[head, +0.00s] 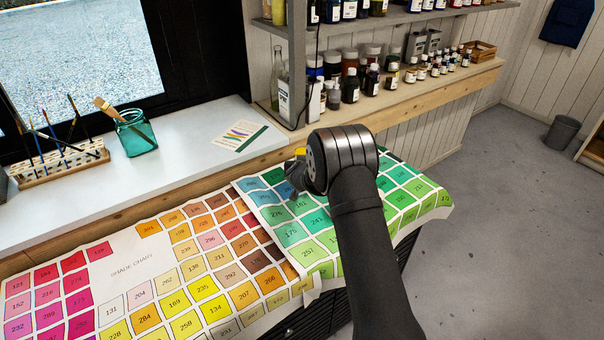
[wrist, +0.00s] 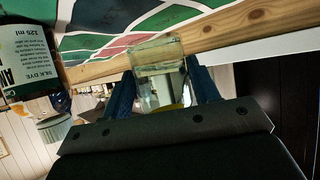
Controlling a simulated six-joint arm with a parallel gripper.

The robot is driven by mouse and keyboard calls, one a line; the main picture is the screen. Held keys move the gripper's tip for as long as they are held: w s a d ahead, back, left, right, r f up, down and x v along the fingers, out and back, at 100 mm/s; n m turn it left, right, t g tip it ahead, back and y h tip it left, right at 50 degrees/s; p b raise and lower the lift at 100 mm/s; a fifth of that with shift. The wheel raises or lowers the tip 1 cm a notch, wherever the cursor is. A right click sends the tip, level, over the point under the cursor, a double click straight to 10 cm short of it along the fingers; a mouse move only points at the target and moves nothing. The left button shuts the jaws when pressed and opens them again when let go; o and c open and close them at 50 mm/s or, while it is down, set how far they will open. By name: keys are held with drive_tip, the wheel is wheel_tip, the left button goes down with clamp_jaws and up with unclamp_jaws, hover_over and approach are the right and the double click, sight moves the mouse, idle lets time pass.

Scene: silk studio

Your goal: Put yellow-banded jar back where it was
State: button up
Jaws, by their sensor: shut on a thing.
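In the wrist view my gripper (wrist: 162,90) is shut on a clear glass jar (wrist: 158,56), its blue fingers on either side. A yellow patch shows at the jar's lower part between the fingers. In the head view my arm's dark wrist hides most of the gripper and jar. A bit of yellow (head: 300,151) shows just left of the wrist, above the shade chart's green part. I cannot tell whether the jar touches anything below it.
A shade chart (head: 128,262) covers the front bench. A teal jar with brushes (head: 136,134), a brush rack (head: 62,164) and a card (head: 240,135) stand on the white sill. Bottles crowd the shelf (head: 440,88). A labelled silk dye bottle (wrist: 28,60) is close in the wrist view.

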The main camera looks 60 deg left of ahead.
drive_tip(key=shift+f, duration=1.75)
drive_tip(key=shift+f, duration=0.15)
drive_tip(key=o, duration=1.2)
drive_tip(key=v, duration=1.2)
